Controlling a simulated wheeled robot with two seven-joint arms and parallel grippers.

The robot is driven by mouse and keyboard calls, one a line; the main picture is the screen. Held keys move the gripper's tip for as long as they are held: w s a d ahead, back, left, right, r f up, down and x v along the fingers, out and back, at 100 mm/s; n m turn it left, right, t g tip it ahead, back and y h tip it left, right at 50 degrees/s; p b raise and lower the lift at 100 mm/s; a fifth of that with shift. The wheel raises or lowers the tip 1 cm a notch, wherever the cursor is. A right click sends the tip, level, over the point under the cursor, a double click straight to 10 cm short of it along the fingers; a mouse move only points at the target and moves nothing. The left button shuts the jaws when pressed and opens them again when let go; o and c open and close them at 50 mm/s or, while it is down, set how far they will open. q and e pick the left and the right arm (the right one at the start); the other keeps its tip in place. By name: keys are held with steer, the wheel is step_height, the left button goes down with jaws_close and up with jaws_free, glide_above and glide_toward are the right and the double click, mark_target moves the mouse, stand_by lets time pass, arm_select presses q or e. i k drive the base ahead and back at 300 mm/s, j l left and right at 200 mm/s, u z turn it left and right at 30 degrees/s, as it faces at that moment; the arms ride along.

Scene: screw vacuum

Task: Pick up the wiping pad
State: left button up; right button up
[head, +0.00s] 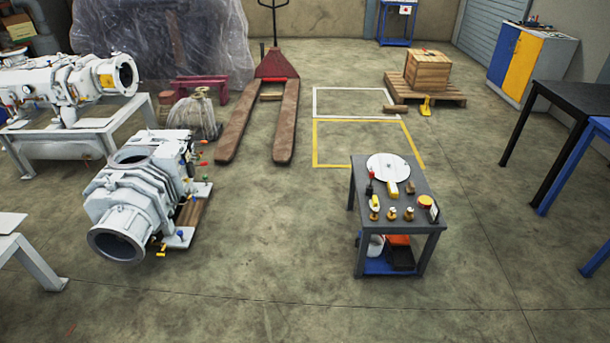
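A small dark-topped cart (407,229) stands on the floor right of the middle in the head view. Several small items lie on its top, and I cannot tell for sure which is the wiping pad. Candidates are a yellow and white piece (392,188) at the edge of a white disc (386,165), a small brown block (410,187), and a round orange-yellow item (425,201) near the right edge. Neither of my grippers shows in the head view, and nothing touches the items on the cart.
Several small brass-coloured pieces (391,213) line the cart's front. A grey vacuum pump (135,205) stands at the left. A red pallet jack (276,68) stands behind, and a black table (570,97) at the right. The floor before the cart is clear.

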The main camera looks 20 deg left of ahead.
mark_target(375, 203)
steer(key=u, duration=1.25)
steer(key=z, duration=1.25)
steer(key=i+j+z, duration=0.15)
steer(key=i+j, duration=1.25)
